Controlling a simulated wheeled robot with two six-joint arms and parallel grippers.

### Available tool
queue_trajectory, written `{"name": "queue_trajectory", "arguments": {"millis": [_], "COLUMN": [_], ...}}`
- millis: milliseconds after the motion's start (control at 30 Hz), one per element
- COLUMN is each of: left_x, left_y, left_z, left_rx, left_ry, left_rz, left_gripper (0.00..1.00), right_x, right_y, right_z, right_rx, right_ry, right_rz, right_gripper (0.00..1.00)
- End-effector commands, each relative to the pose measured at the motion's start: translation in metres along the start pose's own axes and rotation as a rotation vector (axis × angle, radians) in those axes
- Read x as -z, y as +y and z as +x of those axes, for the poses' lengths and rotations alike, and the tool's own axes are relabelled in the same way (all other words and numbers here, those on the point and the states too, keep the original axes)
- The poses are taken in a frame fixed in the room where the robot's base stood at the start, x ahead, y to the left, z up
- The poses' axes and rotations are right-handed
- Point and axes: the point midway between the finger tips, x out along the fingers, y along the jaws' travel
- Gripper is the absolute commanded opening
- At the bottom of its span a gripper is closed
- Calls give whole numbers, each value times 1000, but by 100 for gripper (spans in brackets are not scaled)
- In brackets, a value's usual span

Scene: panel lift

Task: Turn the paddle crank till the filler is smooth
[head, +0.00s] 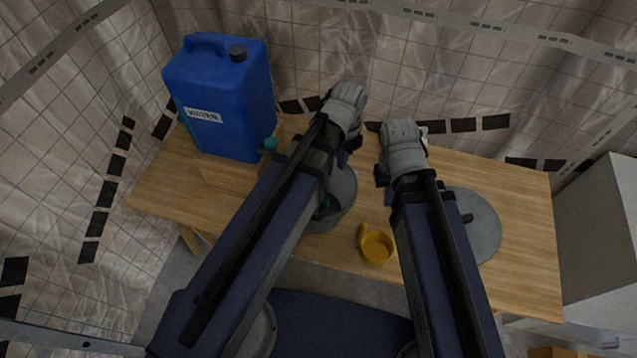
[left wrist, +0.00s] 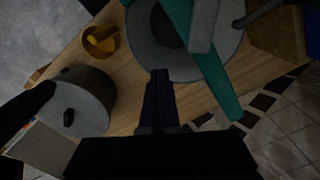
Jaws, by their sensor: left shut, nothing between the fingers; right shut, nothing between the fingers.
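A grey mixing bucket (head: 341,196) stands on the wooden table, partly hidden behind my left arm. In the left wrist view the bucket (left wrist: 142,47) is crossed by a teal bar (left wrist: 220,85) and a grey bar (left wrist: 204,25), which look like parts of the paddle crank. The filler inside is too dark to judge. My left gripper (head: 343,158) is shut and empty by the bucket's far side; its closed fingers (left wrist: 160,75) point at the bucket rim in the left wrist view. My right gripper (head: 388,193) is shut and empty, right of the bucket.
A yellow cup (head: 375,246) stands near the table's front edge. A grey lidded pot (head: 480,222) is on the right, partly behind my right arm. The table's (head: 528,225) right end is clear.

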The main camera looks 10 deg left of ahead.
Motion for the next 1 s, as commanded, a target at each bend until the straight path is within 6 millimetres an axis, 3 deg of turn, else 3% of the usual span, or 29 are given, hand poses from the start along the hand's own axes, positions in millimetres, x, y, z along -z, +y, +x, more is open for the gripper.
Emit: {"name": "queue_trajectory", "arguments": {"millis": [33, 200, 467, 800, 1000], "left_x": [10, 23, 24, 32, 32], "left_y": [-6, -15, -20, -61, -65], "left_z": [0, 0, 0, 0, 0], "left_rx": [0, 0, 0, 0, 0], "left_ry": [0, 0, 0, 0, 0], "left_rz": [-1, -1, -2, -3, 0], "left_gripper": [0, 0, 0, 0, 0], "right_x": [0, 0, 0, 0, 0], "right_y": [0, 0, 0, 0, 0], "right_z": [0, 0, 0, 0, 0], "right_rx": [0, 0, 0, 0, 0], "right_ry": [0, 0, 0, 0, 0], "right_rz": [0, 0, 0, 0, 0], "right_gripper": [0, 0, 0, 0, 0]}}
